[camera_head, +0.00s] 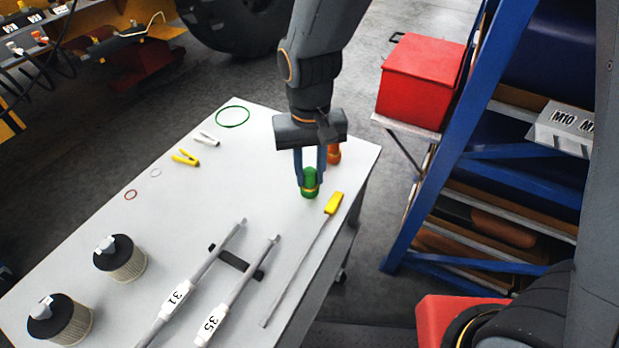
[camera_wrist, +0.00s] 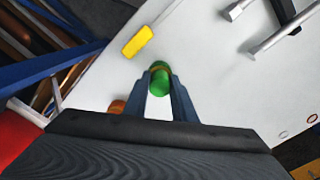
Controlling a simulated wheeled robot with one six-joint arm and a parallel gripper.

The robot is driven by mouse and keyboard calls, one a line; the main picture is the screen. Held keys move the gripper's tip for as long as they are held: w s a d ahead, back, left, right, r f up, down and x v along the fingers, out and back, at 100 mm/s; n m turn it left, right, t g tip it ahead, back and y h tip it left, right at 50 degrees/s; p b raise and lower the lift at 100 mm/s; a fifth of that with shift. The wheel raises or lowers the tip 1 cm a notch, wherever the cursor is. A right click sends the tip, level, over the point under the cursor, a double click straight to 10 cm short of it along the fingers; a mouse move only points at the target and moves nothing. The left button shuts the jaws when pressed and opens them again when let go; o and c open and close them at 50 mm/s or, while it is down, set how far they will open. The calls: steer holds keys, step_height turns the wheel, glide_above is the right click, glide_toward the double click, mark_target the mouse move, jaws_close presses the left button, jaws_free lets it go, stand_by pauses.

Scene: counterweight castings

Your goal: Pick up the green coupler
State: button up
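The green coupler (camera_head: 310,184) stands upright on the white table near its right edge, with an orange-brown band around it. It also shows in the wrist view (camera_wrist: 160,78), between my fingertips. My gripper (camera_head: 310,171) points down over it, with one blue finger on each side of its upper part. In the wrist view my gripper (camera_wrist: 160,82) has both fingers close against the coupler's sides. I cannot tell whether they press on it or leave a thin gap. The coupler appears to rest on the table.
An orange coupler (camera_head: 334,154) stands just behind my gripper. A yellow-handled screwdriver (camera_head: 333,204) lies close in front. Torque wrenches (camera_head: 228,300), filters (camera_head: 120,260), yellow pliers (camera_head: 185,158) and a green ring (camera_head: 232,117) share the table (camera_head: 180,215). A blue rack (camera_head: 430,165) stands right.

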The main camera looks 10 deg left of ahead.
mark_target(309, 172)
jaws_close()
step_height(309, 172, up, 10)
steer(key=shift+r+b, duration=0.1)
steer(key=shift+b, duration=0.65)
